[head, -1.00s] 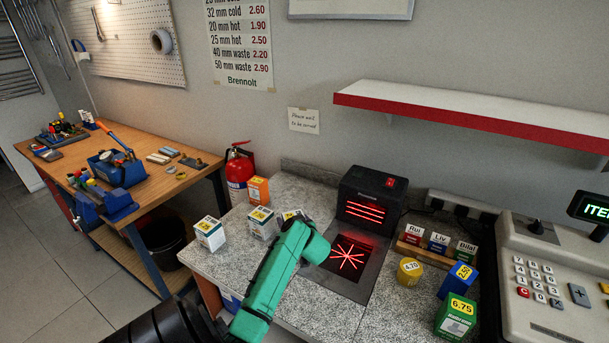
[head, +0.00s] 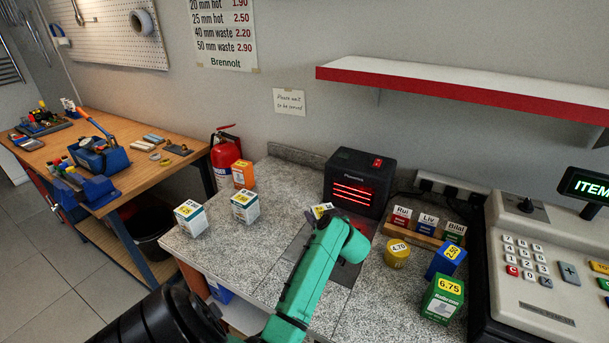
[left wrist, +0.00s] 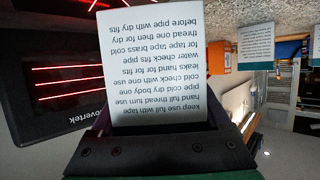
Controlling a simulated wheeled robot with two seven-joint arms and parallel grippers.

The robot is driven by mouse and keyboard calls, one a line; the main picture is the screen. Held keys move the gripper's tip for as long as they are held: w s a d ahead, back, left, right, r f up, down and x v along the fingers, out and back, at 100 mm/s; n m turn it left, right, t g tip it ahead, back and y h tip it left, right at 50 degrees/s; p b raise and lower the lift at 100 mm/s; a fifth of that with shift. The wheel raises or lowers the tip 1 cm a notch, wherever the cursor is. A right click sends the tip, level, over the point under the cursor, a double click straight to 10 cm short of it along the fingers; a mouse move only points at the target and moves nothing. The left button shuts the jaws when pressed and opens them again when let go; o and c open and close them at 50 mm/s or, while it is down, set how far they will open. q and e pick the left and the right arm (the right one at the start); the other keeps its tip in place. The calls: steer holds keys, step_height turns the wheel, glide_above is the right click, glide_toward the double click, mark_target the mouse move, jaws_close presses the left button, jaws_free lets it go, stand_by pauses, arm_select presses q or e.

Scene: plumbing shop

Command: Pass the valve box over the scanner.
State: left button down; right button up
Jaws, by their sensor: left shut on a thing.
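The valve box (left wrist: 155,70) is white with lines of printed text. In the left wrist view it is gripped upright in the picture between the dark fingers of my left gripper (left wrist: 160,122). The box appears just in front of the upright unit, at the plate's left part. My right gripper is not in view.
Two white-teal boxes (head: 190,217) (head: 245,207) and an orange box (head: 243,174) stand left on the counter. To the right are a yellow tub (head: 397,254), a blue box (head: 446,260), a green box (head: 442,299), a rack of name blocks (head: 425,232) and the till (head: 545,270).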

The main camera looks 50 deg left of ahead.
arm_select(q)
steer(key=shift+w+d+f+b, duration=0.15)
steer(key=shift+d+f+b, duration=0.1)
steer(key=shift+d+b, duration=0.2)
steer(key=shift+w+d+f+b, duration=0.1)
steer(key=shift+d+f+b, duration=0.15)
steer(key=shift+d, duration=0.2)
steer(key=d, duration=0.1)
steer(key=d+r+p, duration=0.1)
steer(key=w+d, duration=0.1)
steer(key=shift+w+d+r, duration=0.1)
steer(key=shift+r, duration=0.2)
steer(key=w+d, duration=0.1)
steer(key=d, duration=0.1)
steer(key=w+d+p, duration=0.1)
steer(key=d, duration=0.2)
steer(key=w+d, duration=0.1)
steer(key=d, duration=0.2)
steer(key=shift+d, duration=0.2)
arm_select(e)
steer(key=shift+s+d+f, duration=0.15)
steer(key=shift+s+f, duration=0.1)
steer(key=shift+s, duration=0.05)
arm_select(q)
steer(key=shift+s+a, duration=0.1)
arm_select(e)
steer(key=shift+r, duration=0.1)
